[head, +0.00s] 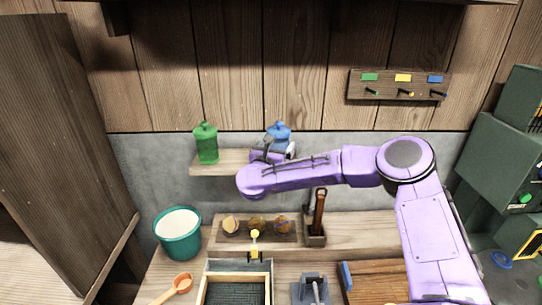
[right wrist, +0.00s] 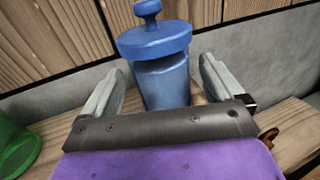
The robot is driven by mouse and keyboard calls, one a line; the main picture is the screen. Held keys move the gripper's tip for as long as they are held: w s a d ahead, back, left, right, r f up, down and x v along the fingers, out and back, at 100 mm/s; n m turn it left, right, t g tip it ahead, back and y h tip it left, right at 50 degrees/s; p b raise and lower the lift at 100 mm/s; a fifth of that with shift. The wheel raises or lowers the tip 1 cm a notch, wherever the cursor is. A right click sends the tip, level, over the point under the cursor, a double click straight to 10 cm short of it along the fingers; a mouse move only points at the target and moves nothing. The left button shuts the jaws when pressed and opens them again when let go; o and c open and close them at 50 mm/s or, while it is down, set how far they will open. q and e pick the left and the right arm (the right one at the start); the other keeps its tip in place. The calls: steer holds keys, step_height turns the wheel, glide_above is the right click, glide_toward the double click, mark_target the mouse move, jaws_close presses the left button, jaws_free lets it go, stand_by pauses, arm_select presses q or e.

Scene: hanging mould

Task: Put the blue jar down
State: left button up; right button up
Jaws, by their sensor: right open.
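The blue jar (head: 279,131) stands upright on a small wooden wall shelf (head: 232,157), partly hidden behind my right gripper. In the right wrist view the lidded blue jar (right wrist: 160,70) sits between the two fingers of my right gripper (right wrist: 160,88). The fingers are open, with a gap visible on each side of the jar. In the head view the right gripper (head: 272,149) is at the shelf, in front of the jar. The jar's base is hidden in both views. My left gripper is not in view.
A green jar (head: 206,143) stands on the shelf's left part. Below are a teal bucket (head: 178,238), a wooden tray (head: 236,238) with several round pieces, and a tool holder (head: 315,238). A peg rack (head: 398,85) hangs on the wall at upper right.

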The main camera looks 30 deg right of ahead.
steer(key=b+v, duration=0.3)
steer(key=v, duration=0.7)
steer(key=shift+s+a+b, duration=0.25)
steer(key=shift+s+b, duration=0.05)
steer(key=shift+b, duration=0.1)
